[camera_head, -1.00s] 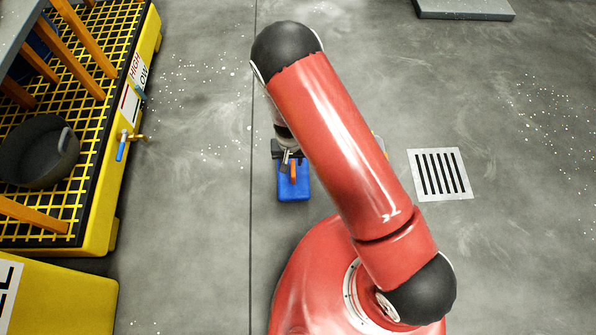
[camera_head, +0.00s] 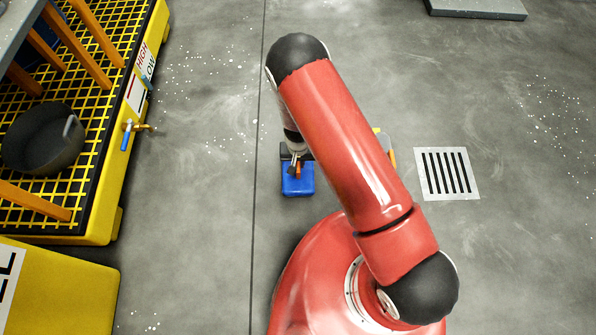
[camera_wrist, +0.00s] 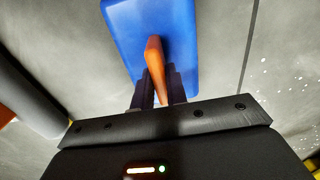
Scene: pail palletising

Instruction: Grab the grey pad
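My gripper (camera_head: 297,158) points down over the floor, left of my red arm. A blue flat piece (camera_head: 297,186) with an orange handle (camera_head: 298,170) is at its fingertips. In the wrist view, the gripper fingers (camera_wrist: 160,76) lie on both sides of the orange handle (camera_wrist: 155,58), with no clear gap, and the blue piece (camera_wrist: 178,28) spreads beyond them. I cannot tell whether the blue piece touches the floor. A flat grey slab (camera_head: 478,8) lies on the floor at the top right, well away from my gripper; no other grey pad is clearly seen.
A yellow grated platform (camera_head: 108,190) with a dark pail (camera_head: 42,140) and orange legs stands at left. A yellow block (camera_head: 60,290) is at lower left. A floor drain (camera_head: 447,174) lies right of my arm. Something yellow is partly hidden behind my arm. Open floor lies between.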

